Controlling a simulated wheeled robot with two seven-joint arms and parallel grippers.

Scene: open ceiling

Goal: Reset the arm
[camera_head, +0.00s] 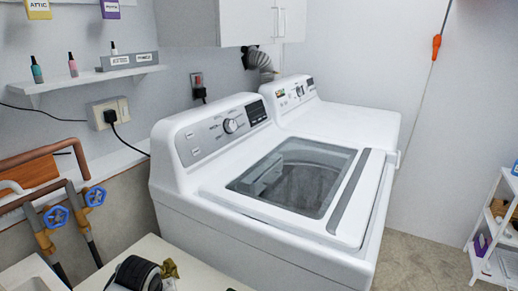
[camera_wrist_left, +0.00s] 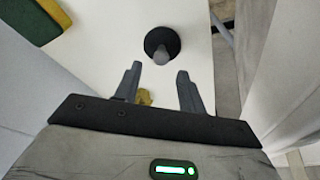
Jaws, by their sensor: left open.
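My left gripper (camera_wrist_left: 158,72) shows in the left wrist view with its two grey fingers apart and nothing between the tips. Below it is a white surface (camera_wrist_left: 100,62). A round black object with a grey knob (camera_wrist_left: 162,43) sits beyond the fingertips. A small crumpled yellowish thing (camera_wrist_left: 144,98) shows between the fingers, lower down on the surface. I cannot make out either arm in the head view, and my right gripper is in neither view.
A white washer (camera_head: 265,235) with its glass-topped lid shut stands beside a second white appliance (camera_head: 345,120). A counter (camera_head: 205,268) at bottom left holds a black object (camera_head: 135,273). Pipes with blue valves (camera_head: 56,217) are left. Open floor (camera_head: 425,255) and a white shelf (camera_head: 480,235) are right.

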